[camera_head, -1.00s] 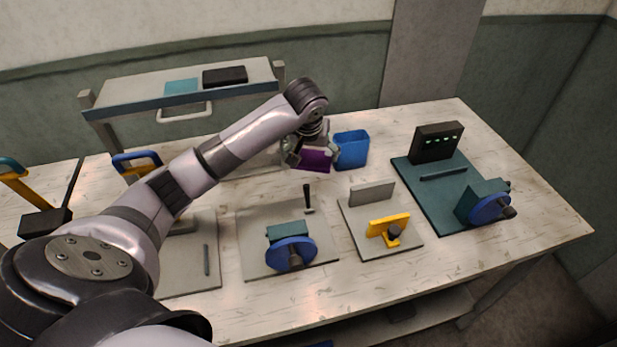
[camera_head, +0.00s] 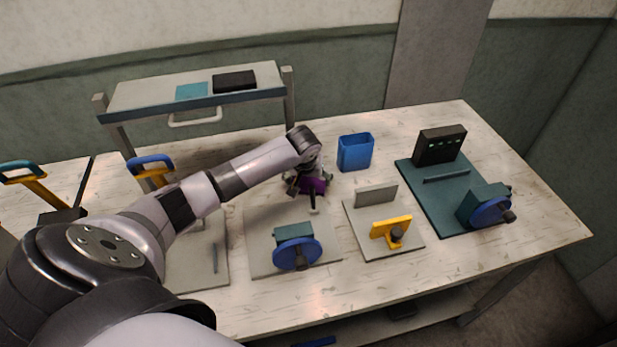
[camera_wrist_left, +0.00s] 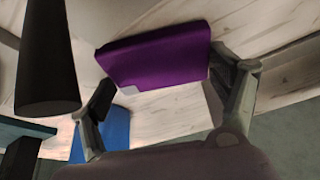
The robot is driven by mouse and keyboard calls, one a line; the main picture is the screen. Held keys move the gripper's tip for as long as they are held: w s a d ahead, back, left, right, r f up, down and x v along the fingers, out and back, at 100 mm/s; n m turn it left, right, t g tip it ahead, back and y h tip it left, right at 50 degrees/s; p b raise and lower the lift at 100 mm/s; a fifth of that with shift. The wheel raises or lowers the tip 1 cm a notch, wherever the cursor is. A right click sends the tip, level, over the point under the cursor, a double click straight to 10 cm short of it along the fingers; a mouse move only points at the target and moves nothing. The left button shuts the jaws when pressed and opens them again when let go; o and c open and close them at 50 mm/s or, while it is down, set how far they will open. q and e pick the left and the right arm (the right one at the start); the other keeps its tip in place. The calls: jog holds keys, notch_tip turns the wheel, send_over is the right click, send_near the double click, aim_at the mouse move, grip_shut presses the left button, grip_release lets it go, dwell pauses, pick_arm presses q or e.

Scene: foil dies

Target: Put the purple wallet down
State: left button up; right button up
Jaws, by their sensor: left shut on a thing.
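The purple wallet (camera_head: 314,186) is between the fingers of my left gripper (camera_head: 307,184), over the far edge of the middle grey plate. In the left wrist view the wallet (camera_wrist_left: 155,57) is a flat purple block with a small grey patch at its lower edge. My left gripper (camera_wrist_left: 165,95) is shut on it there, with a finger at each side. In the head view the arm and gripper partly hide the wallet. I cannot tell whether it touches the surface below. My right gripper is not in view.
A blue open bin (camera_head: 355,152) stands right of the gripper. A teal fixture with a blue wheel (camera_head: 297,247), a yellow clamp (camera_head: 391,231) and a dark teal board (camera_head: 440,215) stand nearby. A raised shelf (camera_head: 150,92) is behind.

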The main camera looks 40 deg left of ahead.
pick_arm(q)
jog(key=shift+f, duration=0.1)
jog(key=o, duration=1.1)
